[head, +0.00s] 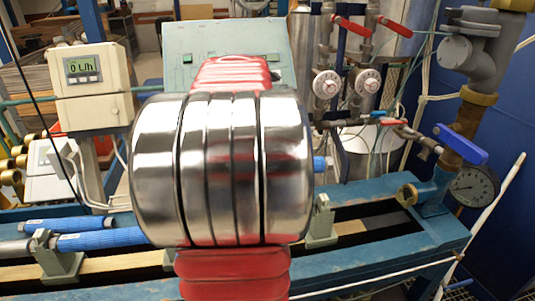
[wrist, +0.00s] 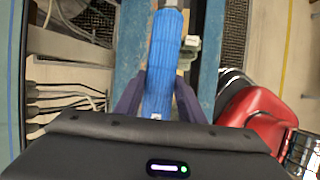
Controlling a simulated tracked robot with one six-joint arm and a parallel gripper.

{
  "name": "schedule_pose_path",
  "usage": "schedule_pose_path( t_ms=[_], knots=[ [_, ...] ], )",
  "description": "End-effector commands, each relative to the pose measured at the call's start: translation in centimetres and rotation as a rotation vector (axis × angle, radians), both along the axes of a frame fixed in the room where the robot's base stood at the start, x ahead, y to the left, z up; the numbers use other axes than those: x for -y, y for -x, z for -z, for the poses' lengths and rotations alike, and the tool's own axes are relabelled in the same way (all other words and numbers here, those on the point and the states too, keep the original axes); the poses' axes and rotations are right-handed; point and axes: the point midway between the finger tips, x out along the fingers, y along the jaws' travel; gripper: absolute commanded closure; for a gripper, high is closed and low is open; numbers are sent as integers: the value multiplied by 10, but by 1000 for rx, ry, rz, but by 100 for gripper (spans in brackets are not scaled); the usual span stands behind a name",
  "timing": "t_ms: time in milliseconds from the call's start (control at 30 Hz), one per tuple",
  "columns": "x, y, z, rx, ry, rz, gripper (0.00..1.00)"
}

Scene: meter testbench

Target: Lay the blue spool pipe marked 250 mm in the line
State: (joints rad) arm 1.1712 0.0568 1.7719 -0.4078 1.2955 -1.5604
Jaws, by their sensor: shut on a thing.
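In the wrist view a blue spool pipe (wrist: 165,60) runs lengthwise between the two dark fingers of my gripper (wrist: 158,100), which is shut on it. Its marking cannot be read. In the head view my silver and red arm hides the gripper. A small blue piece (head: 319,165) shows right of the arm; I cannot tell if it is the held pipe. A blue pipe (head: 105,239) lies at the left in the line near a grey cradle (head: 62,258). Another blue pipe (head: 70,224) lies just behind it. A second cradle (head: 320,222) stands right of my arm.
The blue bench frame (head: 420,245) runs across the front. At its right end stand a brass fitting (head: 407,194), a pressure gauge (head: 474,189) and a blue-handled valve (head: 460,144). A meter display box (head: 92,78) stands back left. Red-handled valves (head: 352,27) rise behind the bench.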

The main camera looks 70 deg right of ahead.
Motion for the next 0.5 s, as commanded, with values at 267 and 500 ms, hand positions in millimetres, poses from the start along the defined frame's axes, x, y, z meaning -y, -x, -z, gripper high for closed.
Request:
schedule_pose_path(
  t_ms=[267,500],
  knots=[
    [-51,12,7,1,3,-26,100],
    [-72,18,13,1,2,-37,100]
  ],
)
